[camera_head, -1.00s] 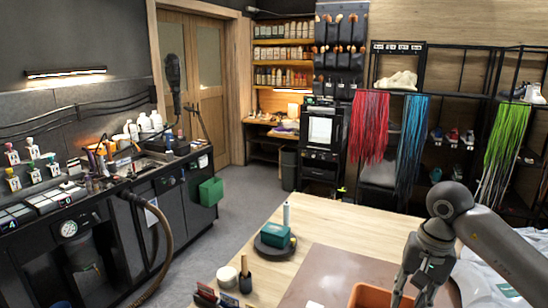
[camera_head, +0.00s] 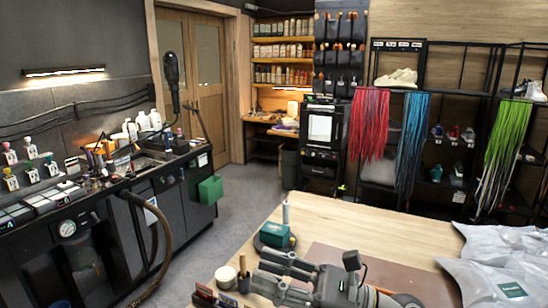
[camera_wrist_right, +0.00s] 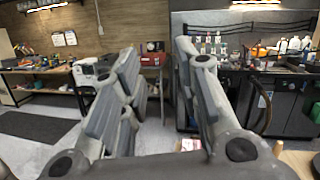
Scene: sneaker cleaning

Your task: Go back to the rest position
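My right gripper (camera_head: 262,270) is above the near part of the wooden table (camera_head: 350,222). It points left in the head view, its two grey fingers apart. In the right wrist view the fingers (camera_wrist_right: 155,58) stand open with nothing between them. The gripper and forearm cover part of the brown mat (camera_head: 385,272). My left gripper is in neither view.
A green box (camera_head: 274,234) on a dark round base, a small white-topped jar (camera_head: 226,277) and a brush holder (camera_head: 244,283) stand close to the right gripper. Grey plastic bags (camera_head: 500,262) lie at the table's right. A black workbench (camera_head: 150,215) runs along the left.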

